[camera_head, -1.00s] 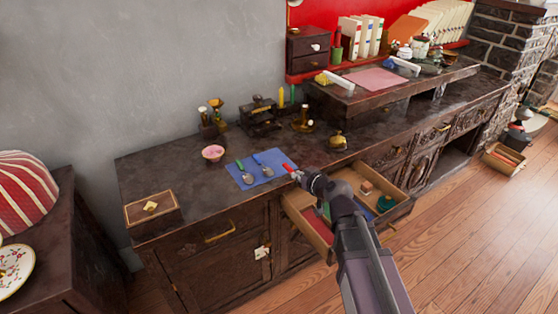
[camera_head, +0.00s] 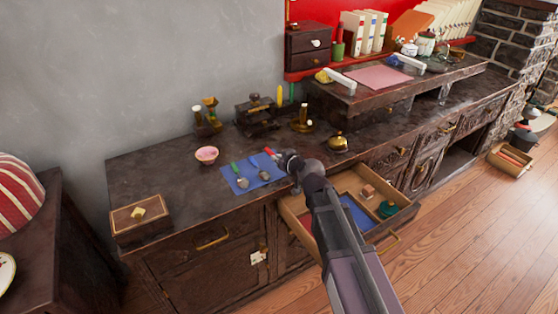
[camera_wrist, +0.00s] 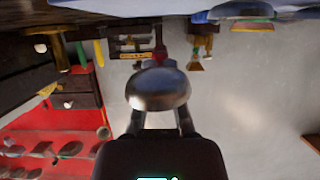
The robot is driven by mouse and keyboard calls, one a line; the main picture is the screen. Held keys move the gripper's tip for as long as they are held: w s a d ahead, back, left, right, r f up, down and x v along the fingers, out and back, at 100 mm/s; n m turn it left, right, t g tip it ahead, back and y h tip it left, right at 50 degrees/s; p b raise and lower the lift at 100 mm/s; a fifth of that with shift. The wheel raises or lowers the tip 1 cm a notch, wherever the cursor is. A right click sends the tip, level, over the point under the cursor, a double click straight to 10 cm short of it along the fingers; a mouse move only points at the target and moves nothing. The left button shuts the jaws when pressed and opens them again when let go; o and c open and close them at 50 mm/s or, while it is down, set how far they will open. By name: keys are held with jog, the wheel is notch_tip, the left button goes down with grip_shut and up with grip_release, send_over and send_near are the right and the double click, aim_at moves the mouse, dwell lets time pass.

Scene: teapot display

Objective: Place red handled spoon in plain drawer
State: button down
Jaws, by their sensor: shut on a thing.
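My gripper (camera_head: 279,158) is shut on the red handled spoon, above the counter's front edge by the right side of the blue mat. The spoon's red handle end (camera_head: 269,152) shows in the head view. Its shiny metal bowl (camera_wrist: 158,88) fills the middle of the wrist view, in front of the two fingers (camera_wrist: 158,118); the handle is mostly hidden there. The plain drawer (camera_head: 397,219) is open below and right of my gripper. A blue-floored section shows in it, and my arm covers part of it.
On the blue mat (camera_head: 238,186) lie a green handled spoon (camera_head: 238,175) and a blue handled one (camera_head: 260,168). A pink bowl (camera_head: 207,154), scale and brass bell (camera_head: 338,143) stand on the counter (camera_head: 150,175).

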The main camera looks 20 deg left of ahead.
jog(key=shift+w+d, duration=0.1)
jog(key=shift+w, duration=0.05)
jog(key=shift+w+a, duration=0.25)
jog(key=shift+w, duration=0.1)
jog(key=shift+b+x, duration=0.5)
jog(key=shift+x, duration=0.55)
jog(key=shift+s+d+f+b, duration=0.15)
jog(key=shift+s+f+b, duration=0.05)
jog(key=shift+f+b, duration=0.1)
jog(key=shift+w+f+b, duration=0.15)
jog(key=shift+f+b, duration=0.75)
jog(key=shift+f, duration=0.15)
jog(key=shift+f, duration=0.2)
jog(key=c, duration=0.8)
grip_release()
jog(key=shift+r, duration=0.1)
jog(key=shift+d, duration=0.15)
